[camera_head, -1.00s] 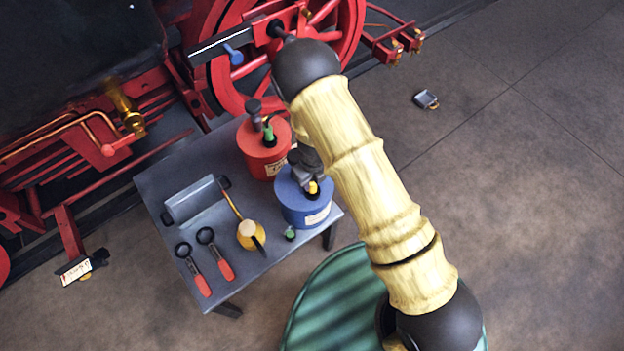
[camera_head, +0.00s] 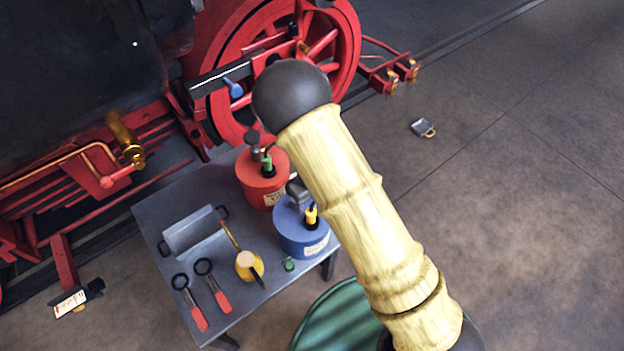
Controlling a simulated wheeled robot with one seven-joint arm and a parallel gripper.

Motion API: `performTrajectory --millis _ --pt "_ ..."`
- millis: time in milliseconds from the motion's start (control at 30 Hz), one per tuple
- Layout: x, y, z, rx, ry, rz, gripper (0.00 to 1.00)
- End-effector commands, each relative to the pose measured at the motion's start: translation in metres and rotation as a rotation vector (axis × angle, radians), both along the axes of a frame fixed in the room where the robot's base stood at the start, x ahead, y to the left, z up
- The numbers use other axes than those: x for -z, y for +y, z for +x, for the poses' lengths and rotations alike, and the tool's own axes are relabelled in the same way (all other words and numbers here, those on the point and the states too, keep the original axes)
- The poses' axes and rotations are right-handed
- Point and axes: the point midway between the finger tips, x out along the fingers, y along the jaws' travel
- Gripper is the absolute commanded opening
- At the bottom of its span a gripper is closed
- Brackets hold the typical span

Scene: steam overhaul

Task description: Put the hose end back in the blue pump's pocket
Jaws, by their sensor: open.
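The blue pump (camera_head: 300,238) stands upright on the right end of the grey table. A yellow piece with a dark tip (camera_head: 311,216) stands at its top; it looks like the hose end, but I cannot tell whether it sits in the pocket. A grey part (camera_head: 297,190) rises at the pump's back, partly hidden by my arm. My arm crosses over the right side of the pump. My gripper is not visible; my arm seems to hide it.
A red pump (camera_head: 263,186) stands just behind the blue one. The table (camera_head: 150,213) also bears a grey trough (camera_head: 190,234), a yellow oil can (camera_head: 248,265), two red-handled tools (camera_head: 219,300) and a small green piece (camera_head: 289,265). A red locomotive (camera_head: 222,122) borders the table behind.

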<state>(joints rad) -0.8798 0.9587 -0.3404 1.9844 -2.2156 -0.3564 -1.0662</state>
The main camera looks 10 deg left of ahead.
Motion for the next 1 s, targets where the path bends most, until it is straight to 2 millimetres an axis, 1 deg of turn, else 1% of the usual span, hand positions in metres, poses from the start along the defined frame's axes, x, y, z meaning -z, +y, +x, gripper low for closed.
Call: performTrajectory --millis 33,300,400,500,667,1000 --pt "-0.012 0.001 0.000 -0.003 -0.004 0.001 0.56" --pt "-0.066 0.000 0.000 -0.002 -0.003 0.002 0.56" --pt "-0.084 0.000 0.000 0.000 -0.002 0.001 0.56" --pt "-0.097 0.000 0.000 -0.001 -0.001 0.002 0.56" --pt "-0.105 -0.001 -0.001 0.001 0.001 -0.001 0.56" --pt "-0.105 -0.001 0.000 0.001 0.001 -0.001 0.56"
